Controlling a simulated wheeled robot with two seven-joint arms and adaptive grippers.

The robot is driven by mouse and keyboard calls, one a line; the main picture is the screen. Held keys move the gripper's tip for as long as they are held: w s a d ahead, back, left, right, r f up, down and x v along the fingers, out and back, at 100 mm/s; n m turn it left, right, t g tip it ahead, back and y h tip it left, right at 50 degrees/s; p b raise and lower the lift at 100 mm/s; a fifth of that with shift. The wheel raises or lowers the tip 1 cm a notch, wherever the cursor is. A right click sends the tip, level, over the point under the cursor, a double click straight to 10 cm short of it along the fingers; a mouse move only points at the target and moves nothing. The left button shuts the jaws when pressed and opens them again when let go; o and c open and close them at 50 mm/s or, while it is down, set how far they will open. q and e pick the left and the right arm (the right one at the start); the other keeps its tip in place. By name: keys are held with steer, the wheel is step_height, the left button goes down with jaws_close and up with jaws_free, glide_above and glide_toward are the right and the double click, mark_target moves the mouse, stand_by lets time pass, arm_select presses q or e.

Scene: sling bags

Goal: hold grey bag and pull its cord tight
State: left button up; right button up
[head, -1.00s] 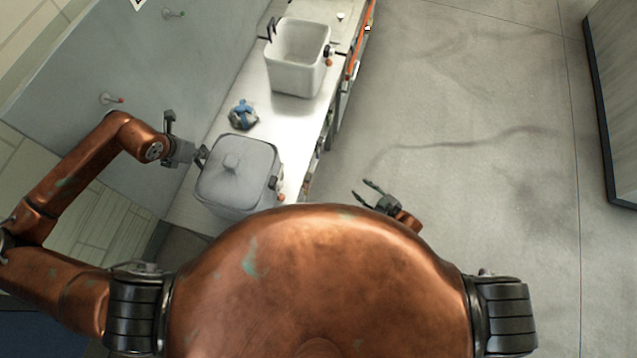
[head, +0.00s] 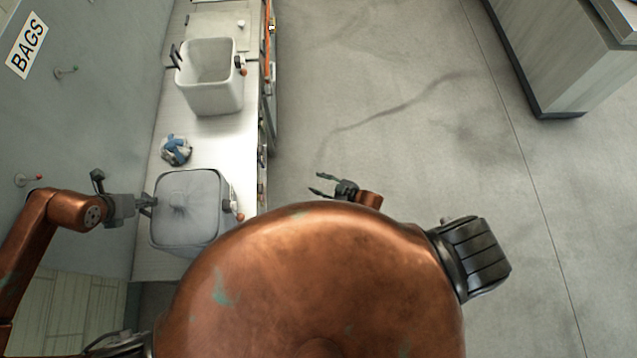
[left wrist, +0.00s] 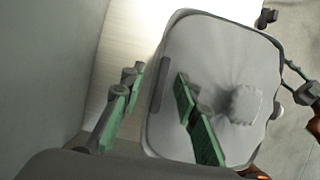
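The grey bag (head: 187,208) stands upright on the counter, its top drawn in to a gathered knot at the middle. A small orange piece (head: 238,215) shows at its right side. My left gripper (head: 148,203) is at the bag's left side. In the left wrist view the left gripper's green-padded fingers (left wrist: 163,110) are well apart. One is outside the bag's left edge and one overlaps the bag's top (left wrist: 225,70); I cannot tell whether they touch it. My right gripper (head: 328,184) is open and empty over the floor, right of the counter.
A second, open pale bag (head: 222,98) stands farther along the counter (head: 222,135). A crumpled blue and grey item (head: 176,149) lies between the bags. A wall with pegs and a BAGS sign (head: 26,45) is at left. The floor (head: 400,130) at right is clear up to a cabinet (head: 560,65).

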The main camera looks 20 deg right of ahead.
arm_select(q)
steer(key=v, duration=1.2)
steer(key=shift+f, duration=0.1)
